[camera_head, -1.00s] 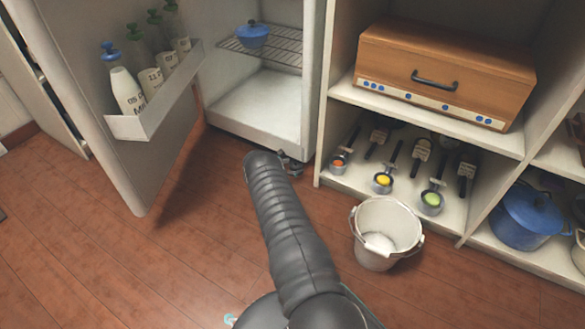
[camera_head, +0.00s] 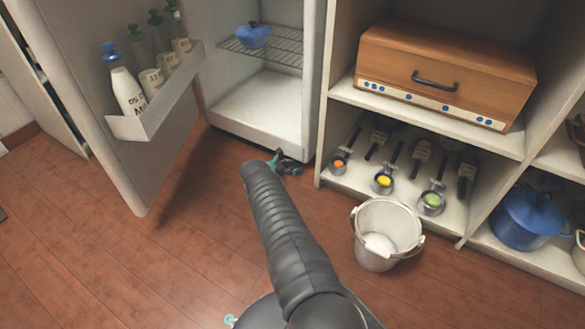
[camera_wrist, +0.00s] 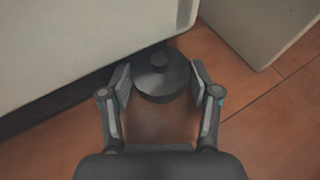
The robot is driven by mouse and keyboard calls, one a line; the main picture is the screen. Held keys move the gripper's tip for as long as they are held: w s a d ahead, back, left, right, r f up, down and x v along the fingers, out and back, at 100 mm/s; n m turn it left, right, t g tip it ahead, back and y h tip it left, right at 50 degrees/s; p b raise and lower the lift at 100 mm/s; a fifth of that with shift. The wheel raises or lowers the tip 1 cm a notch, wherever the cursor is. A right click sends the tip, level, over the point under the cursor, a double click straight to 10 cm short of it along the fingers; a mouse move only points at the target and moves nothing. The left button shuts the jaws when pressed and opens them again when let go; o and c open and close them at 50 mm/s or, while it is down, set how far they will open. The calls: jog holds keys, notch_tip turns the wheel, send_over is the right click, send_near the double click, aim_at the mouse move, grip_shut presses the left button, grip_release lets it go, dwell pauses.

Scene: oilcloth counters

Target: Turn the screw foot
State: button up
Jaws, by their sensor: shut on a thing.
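The screw foot (camera_wrist: 160,82) is a dark round disc with a short stem on top, seen in the wrist view below the white fridge's bottom edge. My gripper (camera_wrist: 160,84) is shut on it, with one finger pad on its left side and one on its right. In the head view my gripper (camera_head: 291,166) is small at the lower front corner of the fridge (camera_head: 255,125), partly behind my arm. The foot itself cannot be made out there.
The fridge door (camera_head: 150,170) stands open at the left with bottles in its rack. A white bucket (camera_head: 375,262) stands on the floor to the right, near the shelf unit (camera_head: 322,172) with measuring cups. The wooden floor at lower left is clear.

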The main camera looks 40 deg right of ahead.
jog(key=shift+w+d+r, duration=0.1)
jog(key=shift+d, duration=0.05)
jog(key=shift+w+a+r, duration=0.1)
jog(key=shift+w+a, duration=0.15)
jog(key=shift+w, duration=0.1)
dwell(0.8)
jog(key=shift+m, duration=0.4)
jog(key=shift+s+a+g, duration=0.15)
jog(key=shift+g, duration=0.45)
jog(key=o, duration=1.2)
jog(key=shift+a, duration=0.2)
jog(key=shift+c, duration=0.2)
jog(key=shift+s+d, duration=0.25)
jog(key=shift+d, duration=0.1)
jog(key=shift+v, duration=5.95)
